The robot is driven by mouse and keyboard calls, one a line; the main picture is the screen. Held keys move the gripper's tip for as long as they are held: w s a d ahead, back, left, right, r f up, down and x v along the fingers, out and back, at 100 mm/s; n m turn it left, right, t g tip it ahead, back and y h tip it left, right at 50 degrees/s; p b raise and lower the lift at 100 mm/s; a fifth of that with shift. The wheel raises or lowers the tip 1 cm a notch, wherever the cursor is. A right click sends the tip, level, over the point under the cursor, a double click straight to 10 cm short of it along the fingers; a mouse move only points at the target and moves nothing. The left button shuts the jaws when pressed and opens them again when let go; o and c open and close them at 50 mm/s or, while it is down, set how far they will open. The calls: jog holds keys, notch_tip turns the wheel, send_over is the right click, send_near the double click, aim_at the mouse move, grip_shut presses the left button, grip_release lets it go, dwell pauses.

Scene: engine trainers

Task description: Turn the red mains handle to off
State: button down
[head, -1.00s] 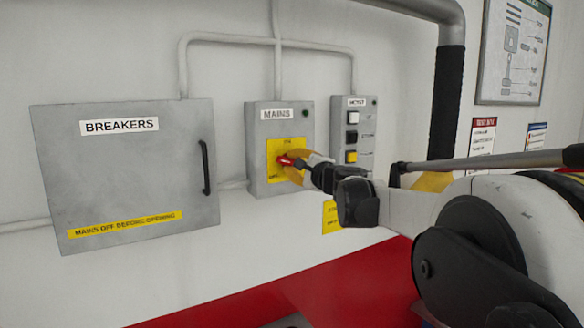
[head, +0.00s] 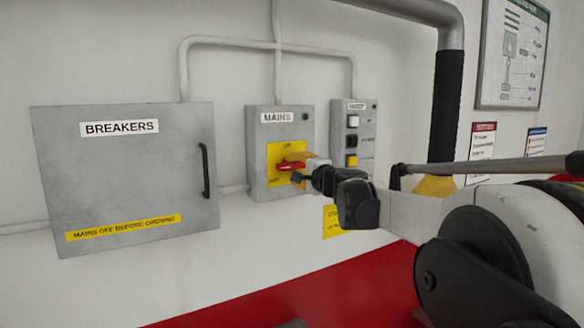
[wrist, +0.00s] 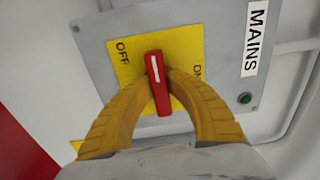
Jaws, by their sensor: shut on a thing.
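The red mains handle (head: 290,167) is on the yellow plate (head: 273,180) of the grey MAINS box (head: 263,186). It lies about level in the head view. In the wrist view the handle (wrist: 157,82) stands nearly upright, its white mark up, between the OFF word on the left and the ON word on the right, leaning slightly towards OFF. My gripper (wrist: 160,85) is shut on the handle, one yellow finger on each side. In the head view my gripper (head: 292,168) reaches it from the right and hides part of the plate.
The closed BREAKERS cabinet (head: 135,180) with a black pull handle is left of the box. A switch box with buttons (head: 352,140) is close on the right. A green lamp (wrist: 245,98) is on the MAINS box. A padded pipe (head: 446,105) stands further right.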

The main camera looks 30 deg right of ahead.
jog(key=shift+r, duration=0.15)
jog(key=c, duration=1.3)
grip_release()
jog(key=shift+c, duration=0.2)
jog(key=shift+o, duration=0.2)
jog(key=shift+w+d, duration=0.1)
jog(key=s, duration=1.2)
jog(key=shift+d, duration=0.2)
